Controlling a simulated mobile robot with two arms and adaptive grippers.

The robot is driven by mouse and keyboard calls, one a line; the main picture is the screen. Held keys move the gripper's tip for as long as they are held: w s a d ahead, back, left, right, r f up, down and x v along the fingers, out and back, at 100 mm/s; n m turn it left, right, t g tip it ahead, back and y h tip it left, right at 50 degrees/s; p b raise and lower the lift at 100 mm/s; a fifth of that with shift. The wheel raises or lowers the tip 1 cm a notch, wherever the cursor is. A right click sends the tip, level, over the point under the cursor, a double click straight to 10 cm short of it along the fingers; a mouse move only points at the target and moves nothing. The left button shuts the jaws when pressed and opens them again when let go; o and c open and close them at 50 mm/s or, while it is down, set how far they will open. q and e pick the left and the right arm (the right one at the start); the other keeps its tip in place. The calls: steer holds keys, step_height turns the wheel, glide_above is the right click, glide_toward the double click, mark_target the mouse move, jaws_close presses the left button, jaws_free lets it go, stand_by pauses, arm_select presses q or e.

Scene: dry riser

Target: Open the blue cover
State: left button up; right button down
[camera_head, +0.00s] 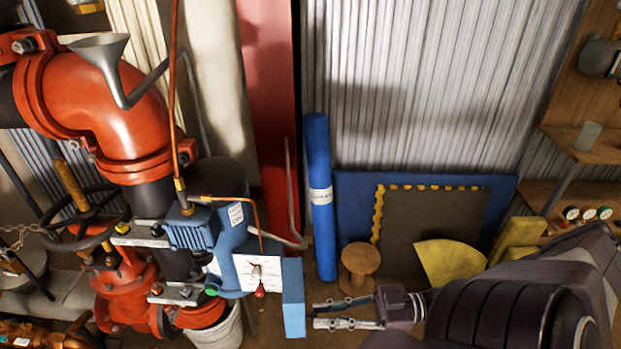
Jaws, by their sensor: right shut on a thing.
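The blue cover (293,298) is a narrow upright blue plate at the right side of the blue valve unit (228,240). It stands out beside the unit's white front panel (246,272), which shows uncovered with a dial and a red knob (260,291). My right gripper (314,315) comes in from the right, its two fingertips at the cover's right edge. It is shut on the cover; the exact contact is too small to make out. My left gripper is not in view.
Red pipework (115,120) with a grey funnel (100,50) fills the left. A white bucket (222,328) stands below the unit. A blue roll (318,200), a wooden spool (359,268) and leaning mats (430,215) stand behind my right gripper. Shelves (590,148) are at the right.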

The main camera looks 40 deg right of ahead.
arm_select(q)
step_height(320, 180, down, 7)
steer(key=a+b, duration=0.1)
steer(key=b, duration=0.5)
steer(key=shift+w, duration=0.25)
arm_select(e)
steer(key=d+n+g+y, duration=0.1)
steer(key=d+n+g, duration=0.1)
steer(key=w+d+n+g+y, duration=0.1)
steer(key=d+n+g+y, duration=0.1)
steer(key=g, duration=0.1)
steer(key=shift+d+g, duration=0.15)
steer(key=shift+g, duration=0.15)
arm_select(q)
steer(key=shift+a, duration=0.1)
arm_select(e)
steer(key=c, duration=1.8)
jaws_free()
steer(key=shift+w, duration=0.1)
steer(key=shift+c, duration=0.2)
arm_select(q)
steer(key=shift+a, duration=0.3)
arm_select(e)
steer(key=v, duration=1.2)
steer(key=shift+f, duration=0.2)
